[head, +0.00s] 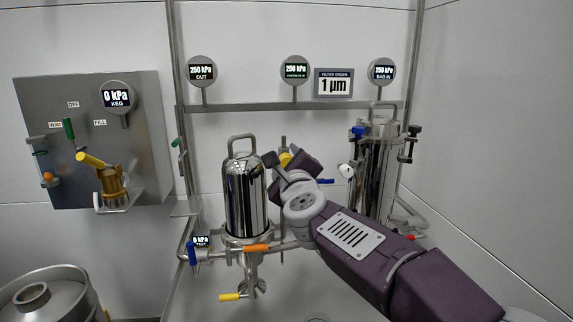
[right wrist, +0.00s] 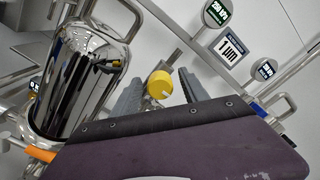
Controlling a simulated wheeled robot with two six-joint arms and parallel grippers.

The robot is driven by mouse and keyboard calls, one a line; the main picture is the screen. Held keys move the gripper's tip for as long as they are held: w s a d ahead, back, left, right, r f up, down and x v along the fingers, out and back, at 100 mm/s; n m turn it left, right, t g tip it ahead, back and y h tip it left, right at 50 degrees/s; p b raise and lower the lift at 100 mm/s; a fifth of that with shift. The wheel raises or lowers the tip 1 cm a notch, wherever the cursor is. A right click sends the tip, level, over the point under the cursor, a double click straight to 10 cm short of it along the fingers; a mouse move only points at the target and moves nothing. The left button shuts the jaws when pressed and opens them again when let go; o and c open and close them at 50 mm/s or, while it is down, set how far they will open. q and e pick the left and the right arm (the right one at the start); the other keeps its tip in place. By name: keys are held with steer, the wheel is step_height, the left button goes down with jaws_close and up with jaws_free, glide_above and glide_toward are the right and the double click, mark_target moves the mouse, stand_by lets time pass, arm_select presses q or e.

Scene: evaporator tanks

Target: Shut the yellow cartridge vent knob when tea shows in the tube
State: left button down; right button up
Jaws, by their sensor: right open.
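The yellow vent knob (head: 285,158) shows just right of the upper part of the polished filter housing (head: 245,195), partly hidden by my right gripper. In the right wrist view the yellow knob (right wrist: 160,84) sits between the two grey fingers, with a pale mark on its face. My right gripper (right wrist: 160,90) is open, one finger on each side of the knob; I cannot tell whether they touch it. In the head view the right gripper (head: 283,165) is at the knob. My left gripper is not in view. I cannot make out tea in a tube by the knob.
A second steel housing (head: 375,165) with blue and red handles stands right. A grey panel (head: 150,150) with a green lever and yellow-handled valve is at left. Gauges (head: 295,70) line the rail above. Orange and yellow valve handles sit low below the housing.

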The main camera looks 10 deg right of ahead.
jaws_close()
steer(key=shift+n, duration=0.4)
steer(key=n+p, duration=0.2)
steer(key=n, duration=0.1)
steer(key=shift+r+n, duration=0.15)
steer(key=shift+n, duration=0.15)
steer(key=n+p, duration=0.2)
steer(key=n, duration=0.2)
steer(key=shift+n+p, duration=0.3)
steer(key=shift+p, duration=0.05)
steer(key=n+p, duration=0.2)
steer(key=n, duration=0.2)
steer(key=shift+n+p, duration=0.3)
steer(key=shift+p, duration=0.05)
steer(key=shift+n+p, duration=1.3)
steer(key=shift+n, duration=0.9)
